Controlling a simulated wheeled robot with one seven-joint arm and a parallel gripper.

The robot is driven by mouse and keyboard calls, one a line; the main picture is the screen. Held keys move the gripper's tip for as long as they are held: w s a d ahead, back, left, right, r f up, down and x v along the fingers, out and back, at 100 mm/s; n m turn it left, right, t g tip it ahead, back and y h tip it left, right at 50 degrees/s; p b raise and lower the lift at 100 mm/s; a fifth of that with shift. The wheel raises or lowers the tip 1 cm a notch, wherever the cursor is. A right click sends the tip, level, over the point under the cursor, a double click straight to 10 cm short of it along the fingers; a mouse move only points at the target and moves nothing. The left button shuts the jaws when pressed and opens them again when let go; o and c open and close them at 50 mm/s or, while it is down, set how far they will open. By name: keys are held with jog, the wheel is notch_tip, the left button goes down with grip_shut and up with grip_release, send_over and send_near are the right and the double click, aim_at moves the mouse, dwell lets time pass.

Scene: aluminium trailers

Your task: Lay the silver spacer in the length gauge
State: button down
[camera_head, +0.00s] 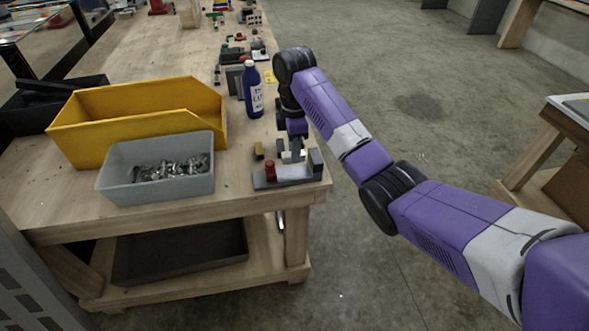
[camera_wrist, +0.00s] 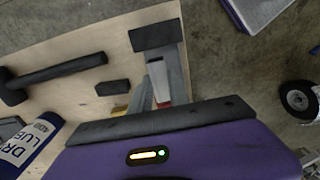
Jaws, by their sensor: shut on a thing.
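The length gauge (camera_head: 285,180) is a grey bar near the front right corner of the bench, with a red knob (camera_head: 270,170) at its left and a dark upright block (camera_head: 317,162) at its right. My gripper (camera_head: 294,150) points down just above and behind the gauge, shut on the small silver spacer (camera_head: 290,157). I cannot tell whether the spacer touches the gauge. A small brass-coloured block (camera_head: 258,151) stands behind the gauge.
A blue bottle (camera_head: 253,90) stands behind my gripper; it also shows in the wrist view (camera_wrist: 30,143). A grey bin (camera_head: 115,182) of metal parts and a yellow bin (camera_head: 85,128) stand to the left. Bare bench lies between the grey bin and the gauge.

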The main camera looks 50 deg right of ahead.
aim_at(294, 172)
jog(key=shift+f, duration=2.35)
jog(key=shift+f, duration=0.15)
jog(key=c, duration=1.2)
grip_release()
jog(key=shift+c, duration=0.2)
notch_tip(294, 172, up, 12)
jog(key=p, duration=0.4)
jog(key=shift+r, duration=0.2)
